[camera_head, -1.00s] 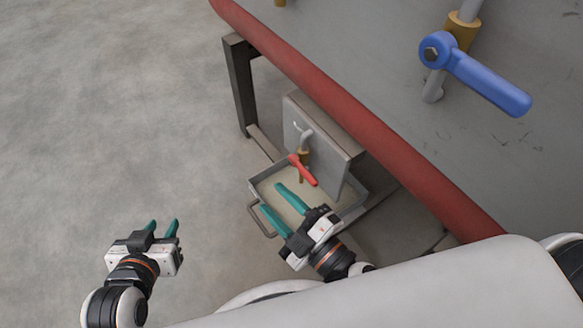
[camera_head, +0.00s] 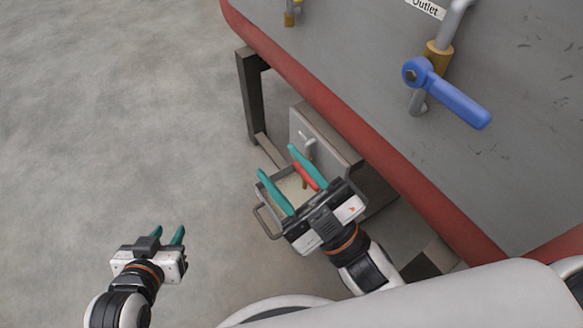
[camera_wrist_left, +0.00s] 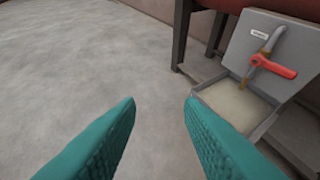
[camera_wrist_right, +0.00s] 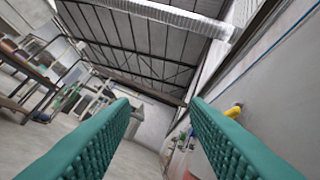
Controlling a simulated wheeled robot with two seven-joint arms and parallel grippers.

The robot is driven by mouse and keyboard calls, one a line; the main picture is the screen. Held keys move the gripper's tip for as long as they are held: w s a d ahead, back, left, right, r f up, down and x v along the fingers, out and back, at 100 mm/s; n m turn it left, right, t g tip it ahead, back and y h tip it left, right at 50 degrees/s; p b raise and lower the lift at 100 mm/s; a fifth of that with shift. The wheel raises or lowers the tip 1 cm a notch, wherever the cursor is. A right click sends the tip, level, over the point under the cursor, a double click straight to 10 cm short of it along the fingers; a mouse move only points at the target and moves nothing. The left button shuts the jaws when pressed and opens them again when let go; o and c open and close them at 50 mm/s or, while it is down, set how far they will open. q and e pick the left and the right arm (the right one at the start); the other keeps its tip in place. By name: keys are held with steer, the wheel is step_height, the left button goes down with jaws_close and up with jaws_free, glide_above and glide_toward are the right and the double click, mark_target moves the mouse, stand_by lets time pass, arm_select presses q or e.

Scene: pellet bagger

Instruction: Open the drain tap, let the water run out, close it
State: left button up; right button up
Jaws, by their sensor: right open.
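The red drain tap handle (camera_head: 306,176) shows in the head view on the grey panel under the machine, partly covered by my right gripper. In the left wrist view the red handle (camera_wrist_left: 272,66) lies across its grey pipe. A tray (camera_head: 268,222) stands below with a pale bottom; I see no running stream. My right gripper (camera_head: 276,160) is open and empty. In the head view the handle appears between its teal fingers, but I cannot tell how close it is. My left gripper (camera_head: 168,232) is open and empty, over bare floor to the left.
The machine's red edge (camera_head: 350,125) overhangs the panel, with a dark leg (camera_head: 250,95) at its left. A large blue valve lever (camera_head: 450,98) is on the upper right, near a label reading "Outlet". The concrete floor (camera_head: 110,110) at left is clear.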

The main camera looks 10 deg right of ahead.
steer(key=shift+s+d+r, duration=0.15)
steer(key=shift+s+r, duration=0.05)
steer(key=shift+r, duration=0.35)
